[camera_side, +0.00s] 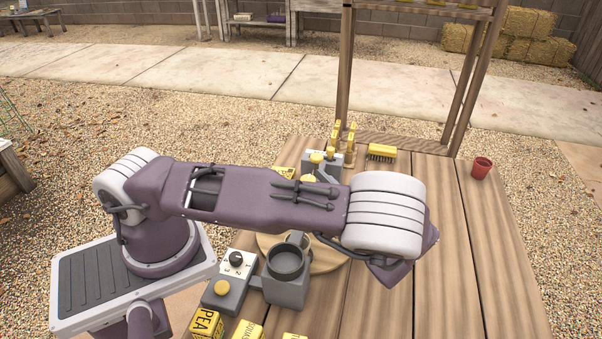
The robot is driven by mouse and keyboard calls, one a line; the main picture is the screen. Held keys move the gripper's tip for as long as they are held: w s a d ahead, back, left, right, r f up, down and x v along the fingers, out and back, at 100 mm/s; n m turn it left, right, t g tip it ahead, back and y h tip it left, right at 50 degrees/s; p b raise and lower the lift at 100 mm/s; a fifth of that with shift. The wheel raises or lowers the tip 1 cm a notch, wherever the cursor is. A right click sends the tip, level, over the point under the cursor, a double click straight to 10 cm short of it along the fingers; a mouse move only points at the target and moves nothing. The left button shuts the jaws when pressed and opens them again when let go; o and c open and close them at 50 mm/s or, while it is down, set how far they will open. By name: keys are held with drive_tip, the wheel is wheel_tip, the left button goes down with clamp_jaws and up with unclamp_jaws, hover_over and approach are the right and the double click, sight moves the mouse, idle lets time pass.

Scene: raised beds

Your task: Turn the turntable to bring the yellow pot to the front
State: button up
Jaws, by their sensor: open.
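The turntable (328,262) shows as part of a pale round wooden disc on the table, mostly covered by my arm. I cannot make out a yellow pot; my arm hides most of the disc and whatever stands on it. A small yellow piece shows at the arm's upper edge, too covered to name. My arm reaches across the disc to the right and ends in a large white-banded joint with a purple link below it. My gripper's fingers do not show, so I cannot see where they are relative to the disc.
A grey device with a dial (236,262) and a grey cup (287,262) stand at the disc's front left. Yellow boxes (207,323) line the front edge. A yellow brush (382,152) and a red pot (481,168) lie behind.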

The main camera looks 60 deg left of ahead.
sight(302, 177)
drive_tip(key=a, duration=0.4)
drive_tip(key=shift+a, duration=0.1)
clamp_jaws()
drive_tip(key=n+g, duration=0.2)
drive_tip(key=g, duration=0.2)
drive_tip(key=shift+s+n+h, duration=0.3)
drive_tip(key=shift+n, duration=0.1)
drive_tip(key=shift+g, duration=0.3)
unclamp_jaws()
wheel_tip(302, 177, up, 10)
